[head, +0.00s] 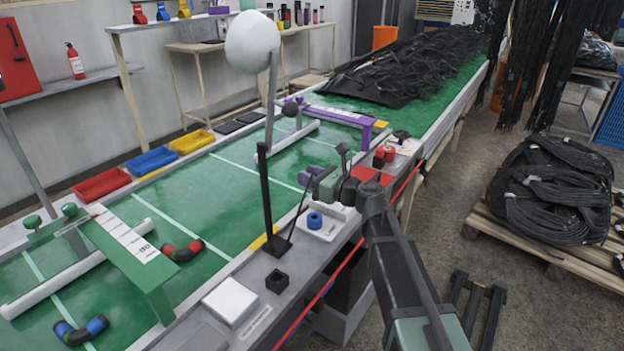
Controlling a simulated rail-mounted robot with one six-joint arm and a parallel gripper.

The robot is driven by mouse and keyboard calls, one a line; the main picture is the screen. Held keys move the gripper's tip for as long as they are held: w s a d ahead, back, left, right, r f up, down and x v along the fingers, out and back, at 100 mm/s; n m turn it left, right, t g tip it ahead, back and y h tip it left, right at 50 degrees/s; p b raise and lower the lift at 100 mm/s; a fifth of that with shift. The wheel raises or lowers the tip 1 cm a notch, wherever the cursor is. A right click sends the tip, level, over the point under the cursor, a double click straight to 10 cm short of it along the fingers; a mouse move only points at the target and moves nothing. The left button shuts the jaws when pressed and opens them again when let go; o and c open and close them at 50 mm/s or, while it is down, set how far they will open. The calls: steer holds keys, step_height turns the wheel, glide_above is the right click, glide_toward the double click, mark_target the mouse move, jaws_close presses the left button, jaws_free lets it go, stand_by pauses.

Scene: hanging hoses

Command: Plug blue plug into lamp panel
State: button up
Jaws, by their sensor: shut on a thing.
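My gripper (322,178) is at the end of my dark arm, above the grey ledge right of centre. It is shut on a small piece that is partly hidden; a purple-blue bit (316,170) shows at the jaws, but I cannot tell its full shape. A blue ring-shaped part (315,220) stands on a white plate (327,231) just below the gripper, apart from it. I cannot tell for sure whether this is the lamp panel's socket or a plug. A white square box (230,301) sits farther left on the ledge.
A thin black post (267,195) stands on the ledge left of my gripper. A white globe (252,42) on a grey pole rises behind. Red and black knobs (385,156) are to the right. Short coloured hoses (182,250) and a green bridge (120,245) are on the green table.

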step_height(320, 180, down, 6)
steer(key=b, duration=0.6)
steer(key=shift+s+a, duration=0.1)
steer(key=shift+f+b, duration=1.7)
stand_by(1.0)
steer(key=o, duration=1)
steer(key=v, duration=1.1)
